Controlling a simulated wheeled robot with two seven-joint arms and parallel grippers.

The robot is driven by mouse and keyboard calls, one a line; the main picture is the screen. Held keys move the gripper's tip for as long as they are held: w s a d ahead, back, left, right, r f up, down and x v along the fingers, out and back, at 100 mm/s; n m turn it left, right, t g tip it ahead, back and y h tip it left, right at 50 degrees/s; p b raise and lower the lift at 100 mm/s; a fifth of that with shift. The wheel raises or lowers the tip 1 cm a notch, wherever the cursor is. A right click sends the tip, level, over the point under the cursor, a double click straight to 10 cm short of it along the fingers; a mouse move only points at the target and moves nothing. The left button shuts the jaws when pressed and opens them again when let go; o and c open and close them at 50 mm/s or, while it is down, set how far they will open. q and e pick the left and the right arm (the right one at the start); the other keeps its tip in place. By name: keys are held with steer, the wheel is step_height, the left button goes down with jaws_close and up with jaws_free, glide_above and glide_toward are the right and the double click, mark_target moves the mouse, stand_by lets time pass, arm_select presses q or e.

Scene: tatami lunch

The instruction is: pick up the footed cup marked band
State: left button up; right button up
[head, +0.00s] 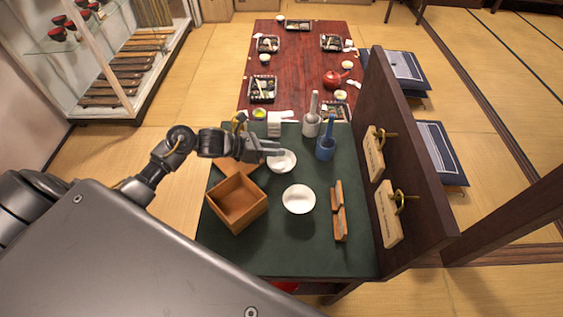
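Two white round vessels stand on the green-topped counter (275,258). One white vessel (299,199) is near the middle, apart from any gripper. The other white vessel (283,163) is farther back, right beside my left gripper (279,151). I cannot make out a foot or a band mark on either, so I cannot tell which is the named cup. My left gripper points right, with its fingers over or at the far rim of the back vessel. Whether they touch it or are parted is too small to tell. My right gripper is not in view.
An open wooden box (237,204) stands left of the vessels. A grey cup (311,125) and a blue cup (325,149) hold upright handles. A wooden rack (339,211) and a dark upright panel (408,165) stand to the right. The counter's front is clear.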

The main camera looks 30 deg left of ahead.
mark_target(270, 164)
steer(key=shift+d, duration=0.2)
arm_select(q)
jaws_close()
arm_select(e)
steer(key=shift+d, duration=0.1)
arm_select(q)
steer(key=shift+r, duration=0.1)
